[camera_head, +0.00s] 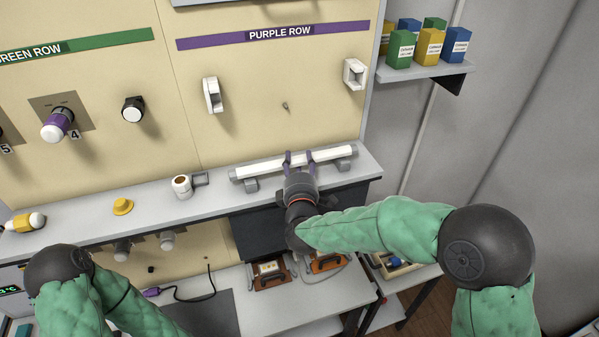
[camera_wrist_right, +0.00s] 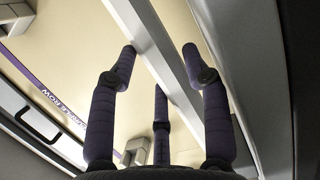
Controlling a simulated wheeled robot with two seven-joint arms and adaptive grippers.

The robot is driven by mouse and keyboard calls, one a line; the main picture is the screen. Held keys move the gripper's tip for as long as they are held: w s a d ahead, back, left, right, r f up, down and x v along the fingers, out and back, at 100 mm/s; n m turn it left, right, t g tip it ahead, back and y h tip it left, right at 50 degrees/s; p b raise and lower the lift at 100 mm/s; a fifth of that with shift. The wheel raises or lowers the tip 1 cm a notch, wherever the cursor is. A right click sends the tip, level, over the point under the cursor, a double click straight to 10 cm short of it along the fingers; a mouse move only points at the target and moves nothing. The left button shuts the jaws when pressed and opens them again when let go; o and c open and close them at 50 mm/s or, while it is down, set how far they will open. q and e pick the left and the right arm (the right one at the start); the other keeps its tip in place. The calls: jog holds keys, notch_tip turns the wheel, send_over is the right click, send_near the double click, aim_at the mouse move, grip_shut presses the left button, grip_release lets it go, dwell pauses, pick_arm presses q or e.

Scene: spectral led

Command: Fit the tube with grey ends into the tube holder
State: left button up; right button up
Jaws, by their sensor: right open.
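The white tube with grey ends (camera_head: 330,155) lies level on grey supports on the ledge, below the purple row. My right gripper (camera_head: 299,158) is at the middle of the tube, with its purple fingers open and apart along its length. I cannot tell whether they touch it. In the right wrist view, the open fingers (camera_wrist_right: 160,52) stand in front of long pale bars; which one is the tube is unclear. The tube holder appears as two white clips on the panel, a left clip (camera_head: 212,95) and a right clip (camera_head: 355,73). My left gripper is out of view.
The ledge (camera_head: 225,196) also bears a white roll (camera_head: 182,187), a yellow knob (camera_head: 122,206) and a yellow-and-white bulb (camera_head: 28,222). A small peg (camera_head: 285,106) sticks out between the clips. A shelf with several boxes (camera_head: 428,47) is at the upper right.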

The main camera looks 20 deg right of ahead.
aim_at(299, 157)
jog(key=shift+w+d, duration=0.15)
jog(key=shift+w, duration=0.55)
jog(key=c, duration=0.9)
jog(key=shift+r+p, duration=1.5)
jog(key=shift+p, duration=0.05)
jog(key=shift+r, duration=0.2)
jog(key=shift+s+r+p, duration=0.25)
jog(key=shift+r+p, duration=0.5)
jog(key=shift+s+r+p, duration=0.25)
jog(key=shift+r+p, duration=0.5)
jog(key=shift+r, duration=0.05)
jog(key=shift+s+r+p, duration=0.25)
jog(key=shift+r+p, duration=0.5)
